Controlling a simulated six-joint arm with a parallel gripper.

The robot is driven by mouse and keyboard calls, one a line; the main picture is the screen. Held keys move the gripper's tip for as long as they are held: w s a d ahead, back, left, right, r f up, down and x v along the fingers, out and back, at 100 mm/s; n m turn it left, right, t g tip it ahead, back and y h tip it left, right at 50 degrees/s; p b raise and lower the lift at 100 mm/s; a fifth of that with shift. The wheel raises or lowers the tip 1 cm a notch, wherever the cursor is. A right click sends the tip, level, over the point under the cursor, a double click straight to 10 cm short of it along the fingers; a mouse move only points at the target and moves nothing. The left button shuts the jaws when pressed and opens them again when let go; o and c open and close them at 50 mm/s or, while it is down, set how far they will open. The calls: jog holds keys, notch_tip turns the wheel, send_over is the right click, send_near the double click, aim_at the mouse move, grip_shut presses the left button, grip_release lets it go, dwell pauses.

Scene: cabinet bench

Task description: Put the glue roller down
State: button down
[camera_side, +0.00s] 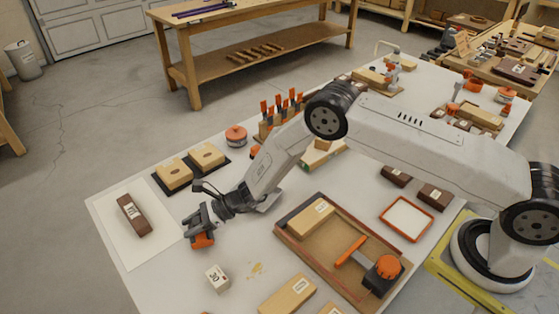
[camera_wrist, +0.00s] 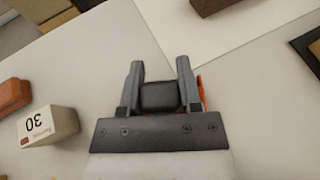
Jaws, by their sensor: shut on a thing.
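My gripper (camera_side: 198,216) is over the front left of the white bench, its fingers pointing down. It is shut on the glue roller (camera_side: 203,241), whose orange part shows below the fingers. In the wrist view, the roller's dark body (camera_wrist: 158,97) sits between the two fingertips (camera_wrist: 160,72), with a bit of orange at the right finger. Much of the roller is hidden by the gripper. I cannot tell whether it touches the bench.
A white sheet (camera_side: 118,221) with a brown block (camera_side: 133,214) lies to the left. A small box marked 30 (camera_side: 217,278) stands in front. A wooden tray (camera_side: 330,265) is to the right. Two pale wooden pieces (camera_side: 190,167) lie behind. Bare bench surrounds the gripper.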

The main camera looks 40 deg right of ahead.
jog(key=shift+c, duration=1.4)
grip_release()
jog(key=shift+r, duration=0.15)
jog(key=shift+d+r, duration=0.1)
jog(key=shift+d, duration=0.2)
jog(key=v, duration=1.1)
jog(key=shift+s+d, duration=0.1)
jog(key=shift+s, duration=0.1)
